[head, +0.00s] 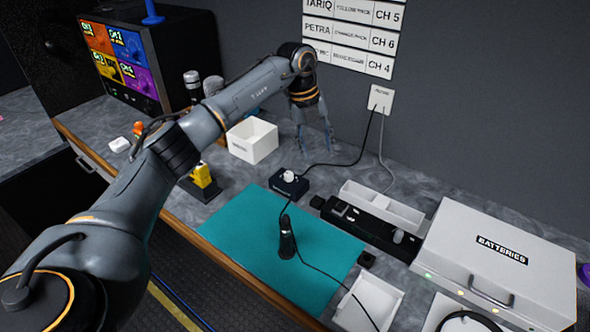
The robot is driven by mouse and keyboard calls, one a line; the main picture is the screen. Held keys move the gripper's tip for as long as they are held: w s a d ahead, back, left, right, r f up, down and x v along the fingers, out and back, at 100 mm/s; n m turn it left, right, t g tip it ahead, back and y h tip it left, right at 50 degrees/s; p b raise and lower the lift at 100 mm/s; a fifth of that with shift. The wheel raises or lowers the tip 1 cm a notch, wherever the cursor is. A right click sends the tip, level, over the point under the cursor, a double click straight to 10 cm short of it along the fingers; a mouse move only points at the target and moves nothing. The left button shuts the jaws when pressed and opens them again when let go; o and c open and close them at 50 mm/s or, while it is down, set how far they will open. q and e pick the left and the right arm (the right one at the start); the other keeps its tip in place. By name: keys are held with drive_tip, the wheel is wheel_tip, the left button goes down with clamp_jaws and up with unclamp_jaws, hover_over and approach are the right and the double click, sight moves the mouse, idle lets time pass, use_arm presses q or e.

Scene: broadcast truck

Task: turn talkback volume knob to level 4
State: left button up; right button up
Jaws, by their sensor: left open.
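A small dark blue box (280,187) with a white round knob (290,176) on top stands on the grey counter, just behind the teal mat. Its markings are too small to read, so the knob's level cannot be told. My left gripper (315,148) points downward with its fingers apart and nothing between them. In the picture it is above and slightly right of the box, towards the wall, and apart from the knob. My right gripper is not in view.
A white open bin (252,140) stands left of the gripper. A black cable runs from the wall plate (380,99) past the box. A black device (285,237) stands on the teal mat (235,222). A batteries case (455,245) occupies the right.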

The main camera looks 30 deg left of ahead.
sight(289, 174)
use_arm(q)
drive_tip(key=s+a+r+n+g+y, duration=0.1)
drive_tip(key=a+r+n+y, duration=0.15)
drive_tip(key=a, duration=0.55)
drive_tip(key=shift+m, duration=0.25)
drive_tip(key=f, duration=0.4)
drive_tip(key=f+p, duration=0.1)
drive_tip(key=f, duration=0.3)
drive_tip(key=f+p, duration=0.1)
drive_tip(key=f, duration=0.4)
drive_tip(key=shift+s+d, duration=0.2)
drive_tip(key=shift+d, duration=0.1)
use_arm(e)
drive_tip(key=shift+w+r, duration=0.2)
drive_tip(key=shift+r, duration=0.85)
use_arm(q)
clamp_jaws()
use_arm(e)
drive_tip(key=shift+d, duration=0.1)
